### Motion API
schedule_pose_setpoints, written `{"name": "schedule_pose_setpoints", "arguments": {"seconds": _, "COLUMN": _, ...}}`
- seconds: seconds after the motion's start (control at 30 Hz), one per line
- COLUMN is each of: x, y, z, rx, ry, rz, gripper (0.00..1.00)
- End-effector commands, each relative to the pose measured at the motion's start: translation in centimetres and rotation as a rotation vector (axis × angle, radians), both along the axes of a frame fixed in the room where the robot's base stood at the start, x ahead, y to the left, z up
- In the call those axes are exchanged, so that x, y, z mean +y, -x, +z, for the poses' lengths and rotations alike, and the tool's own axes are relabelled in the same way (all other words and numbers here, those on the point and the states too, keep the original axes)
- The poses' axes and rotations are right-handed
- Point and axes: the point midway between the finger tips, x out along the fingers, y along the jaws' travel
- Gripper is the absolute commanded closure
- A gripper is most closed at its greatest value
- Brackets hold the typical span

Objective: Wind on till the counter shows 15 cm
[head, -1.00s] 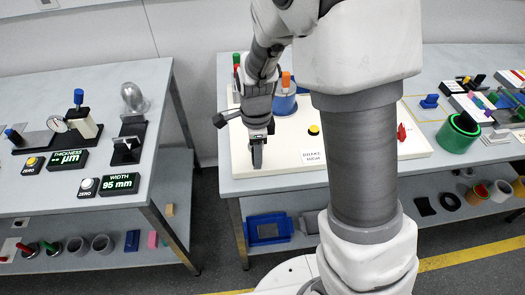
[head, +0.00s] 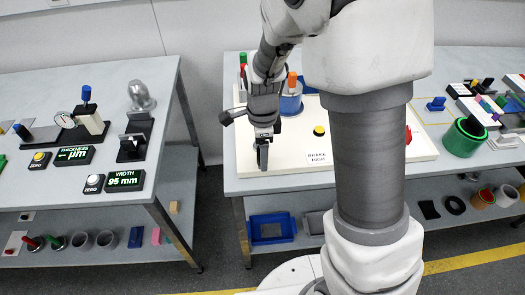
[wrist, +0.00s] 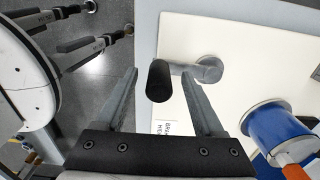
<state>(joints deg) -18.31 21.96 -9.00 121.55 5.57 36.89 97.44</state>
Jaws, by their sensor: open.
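A black crank handle (wrist: 159,80) sits on a grey crank arm (wrist: 207,69) over a white board (wrist: 245,40); the board is also in the head view (head: 385,152). My gripper (wrist: 160,73) is open, its two fingers on either side of the handle, with gaps showing on both sides. In the head view my gripper (head: 263,158) points down at the board's left front part, and the crank is hidden there. A blue drum with an orange knob (wrist: 280,130) stands on the board. No counter reading in cm shows.
The board also carries a yellow button (head: 319,130) by a label and a red part (head: 407,135) partly behind my arm. A left table holds gauges and a "95 mm" width display (head: 124,181). A gap separates the tables.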

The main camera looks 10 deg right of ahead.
Motion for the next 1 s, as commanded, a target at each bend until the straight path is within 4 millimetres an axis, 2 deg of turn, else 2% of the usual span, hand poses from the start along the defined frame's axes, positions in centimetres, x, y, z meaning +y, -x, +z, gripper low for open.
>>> {"name": "schedule_pose_setpoints", "arguments": {"seconds": 0.7, "x": 0.0, "y": 0.0, "z": 7.5, "rx": -0.001, "ry": 0.000, "rz": 0.000, "gripper": 0.30}}
{"name": "schedule_pose_setpoints", "arguments": {"seconds": 1.0, "x": 0.0, "y": 0.0, "z": 7.7, "rx": 0.000, "ry": 0.000, "rz": 0.000, "gripper": 0.30}}
